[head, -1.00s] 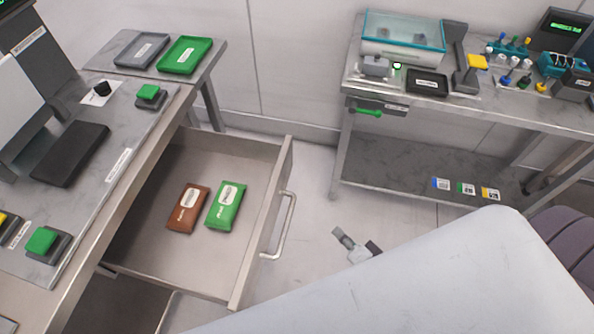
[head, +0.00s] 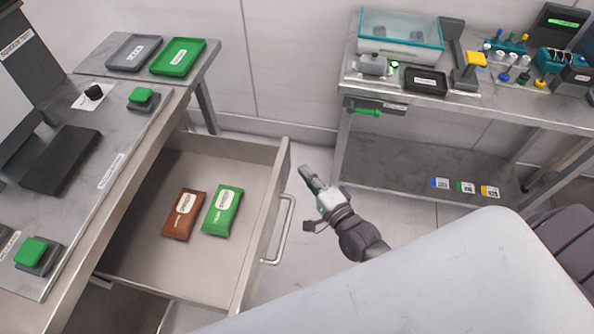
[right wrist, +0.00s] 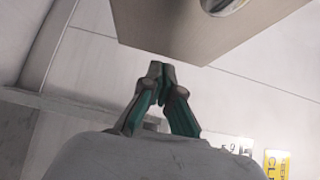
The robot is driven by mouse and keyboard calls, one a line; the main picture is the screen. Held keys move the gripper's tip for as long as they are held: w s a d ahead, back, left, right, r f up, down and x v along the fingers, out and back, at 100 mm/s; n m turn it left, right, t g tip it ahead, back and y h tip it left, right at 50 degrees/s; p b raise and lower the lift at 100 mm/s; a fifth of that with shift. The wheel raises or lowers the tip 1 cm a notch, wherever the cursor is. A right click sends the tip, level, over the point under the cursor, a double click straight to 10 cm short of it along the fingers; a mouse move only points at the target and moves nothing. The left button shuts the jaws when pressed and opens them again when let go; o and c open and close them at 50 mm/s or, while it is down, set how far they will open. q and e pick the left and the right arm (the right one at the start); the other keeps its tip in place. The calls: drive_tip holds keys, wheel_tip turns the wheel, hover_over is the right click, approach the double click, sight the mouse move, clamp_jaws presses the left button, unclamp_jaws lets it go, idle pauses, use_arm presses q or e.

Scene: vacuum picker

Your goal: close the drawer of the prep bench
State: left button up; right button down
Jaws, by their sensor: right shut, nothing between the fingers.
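The drawer (head: 265,205) of the prep bench (head: 150,155) is pulled far out, with its inside showing in the head view. A bar handle (head: 287,230) is on its front panel. A brown packet (head: 183,213) and a green packet (head: 222,211) lie inside. My right gripper (head: 307,177) is to the right of the drawer front, apart from the handle. In the right wrist view its fingertips (right wrist: 161,72) are together and empty, with a flat grey-brown panel ahead of them. My left gripper is not in view.
A second bench (head: 440,120) stands at the back right with instruments on top and a lower shelf (head: 405,175). Pale floor lies between the benches. A large light grey surface (head: 430,280) fills the lower right.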

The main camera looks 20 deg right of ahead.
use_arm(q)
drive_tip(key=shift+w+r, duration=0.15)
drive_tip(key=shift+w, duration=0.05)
use_arm(e)
drive_tip(key=shift+w+a, duration=0.35)
drive_tip(key=shift+a, duration=0.25)
drive_tip(key=shift+w+a, duration=0.35)
drive_tip(key=shift+a, duration=0.2)
